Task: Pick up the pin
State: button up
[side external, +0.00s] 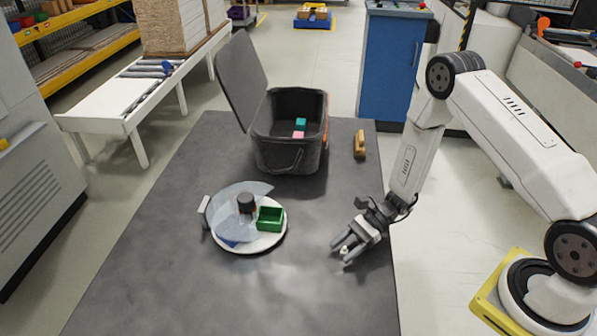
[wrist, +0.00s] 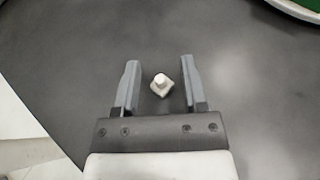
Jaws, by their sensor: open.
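The pin (wrist: 161,85) is a small off-white piece with a squarish base and a narrower stub on top. It stands on the dark table. In the wrist view it lies between the two fingers of my gripper (wrist: 158,82), near their tips, with a gap on each side. In the side view my gripper (side external: 344,252) is low over the right part of the table, pointing down and left. The pin (side external: 344,251) shows there as a small pale spot between the fingers. My gripper is open and holds nothing.
A round white turntable (side external: 262,244) with a clear cover and a green box (side external: 270,219) stands to the left. Behind it is a dark open-lidded bin (side external: 287,159) holding small coloured blocks. A wooden-handled brush-like item (side external: 360,144) lies at the back right. The front table (side external: 230,300) is clear.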

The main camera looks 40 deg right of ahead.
grip_shut()
dwell(0.4)
jog(key=shift+r, duration=1.1)
jog(key=s+d+r, duration=0.1)
jog(key=s+r, duration=1)
jog(key=s, duration=0.3)
jog(key=shift+d, duration=0.4)
jog(key=shift+w+f, duration=0.1)
jog(key=shift+w, duration=0.1)
